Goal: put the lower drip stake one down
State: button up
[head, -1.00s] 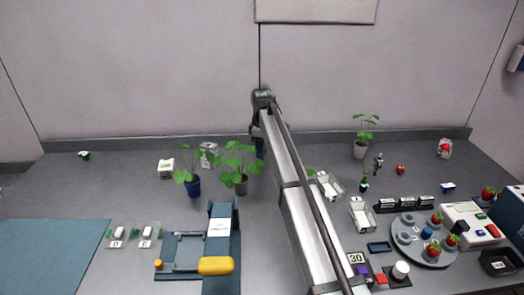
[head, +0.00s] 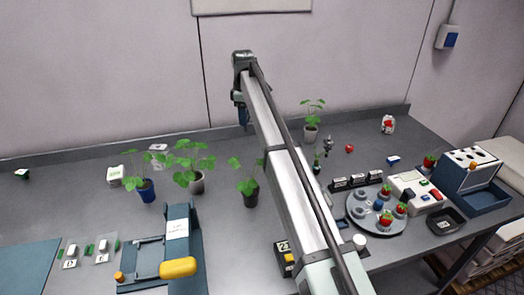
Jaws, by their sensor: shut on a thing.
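My gripper (head: 243,121) hangs at the far end of my arm, upper middle of the head view, in front of the back wall. It is small and seen from behind. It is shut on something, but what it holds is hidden. I cannot make out any drip stake. Another plant in a pale pot (head: 311,132) stands at the back, right of my arm.
A blue stand (head: 190,251) with a yellow handle (head: 178,267) is at front left. At right are a round grey tray (head: 375,227) with strawberries, a white device (head: 416,192) and a black bin (head: 446,220). My arm hides part of the middle.

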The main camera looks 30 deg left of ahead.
jog(key=w+d, duration=0.5)
jog(key=d, duration=0.1)
jog(key=shift+s+f+n, duration=0.1)
jog(key=shift+f+n, duration=0.85)
jog(key=shift+f, duration=0.7)
jog(key=shift+w+f+n, duration=0.1)
jog(key=shift+f+n, duration=0.8)
jog(key=shift+f, duration=0.75)
jog(key=shift+s+f+n, duration=0.1)
jog(key=shift+f+n, duration=0.85)
jog(key=shift+f, duration=0.7)
jog(key=shift+f, duration=0.15)
jog(key=o, duration=1)
notch_tip(320, 180, up, 12)
